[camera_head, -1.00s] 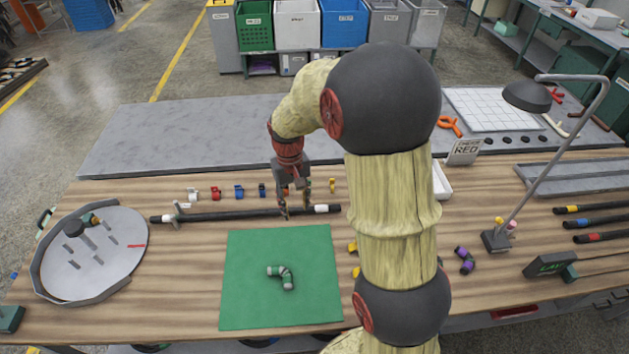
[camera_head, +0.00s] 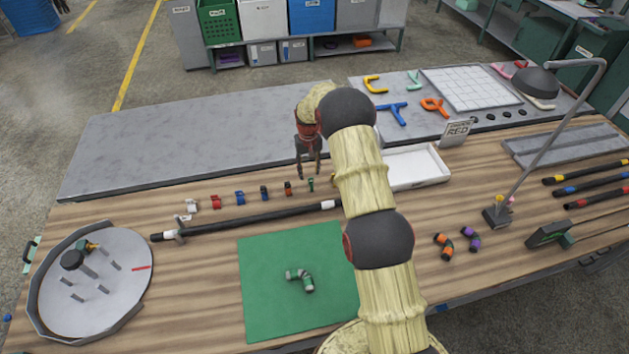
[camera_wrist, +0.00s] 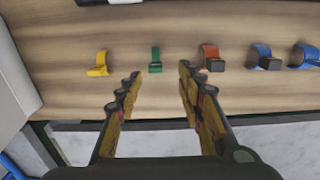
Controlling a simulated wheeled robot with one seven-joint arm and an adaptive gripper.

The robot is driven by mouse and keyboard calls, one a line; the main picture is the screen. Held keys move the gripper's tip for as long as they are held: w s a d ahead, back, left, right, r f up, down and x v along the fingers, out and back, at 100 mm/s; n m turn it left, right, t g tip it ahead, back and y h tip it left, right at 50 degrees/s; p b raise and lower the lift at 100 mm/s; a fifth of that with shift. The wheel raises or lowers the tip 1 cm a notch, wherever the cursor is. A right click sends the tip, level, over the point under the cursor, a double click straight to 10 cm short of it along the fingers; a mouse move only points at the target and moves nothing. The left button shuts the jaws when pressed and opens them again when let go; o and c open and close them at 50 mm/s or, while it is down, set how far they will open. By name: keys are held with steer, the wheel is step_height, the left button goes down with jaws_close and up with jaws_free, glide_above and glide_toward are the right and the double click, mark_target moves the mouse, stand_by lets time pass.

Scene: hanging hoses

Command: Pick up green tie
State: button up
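The green tie (camera_head: 311,184) is a small clip-like piece on the wooden table, at the right end of the visible part of a row of coloured ties. In the wrist view the green tie (camera_wrist: 155,60) lies just beyond my fingertips, between their lines. My gripper (camera_head: 309,174) points down above the far side of the row. In the wrist view my gripper (camera_wrist: 160,74) is open, with nothing between its fingers. The exact height over the table is hard to tell.
A yellow tie (camera_wrist: 99,65) and a brown-red tie (camera_wrist: 210,58) flank the green one. Blue ties (camera_wrist: 261,57) lie farther right in that view. A black hose (camera_head: 250,221) runs in front of the row. A white tray (camera_head: 418,168) stands to the right.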

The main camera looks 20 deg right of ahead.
mark_target(311, 182)
step_height(311, 182, down, 3)
steer(key=shift+r, duration=0.1)
steer(key=f, duration=0.5)
steer(key=shift+s+d, duration=0.1)
steer(key=shift+d, duration=0.15)
steer(key=c, duration=0.4)
steer(key=c, duration=0.5)
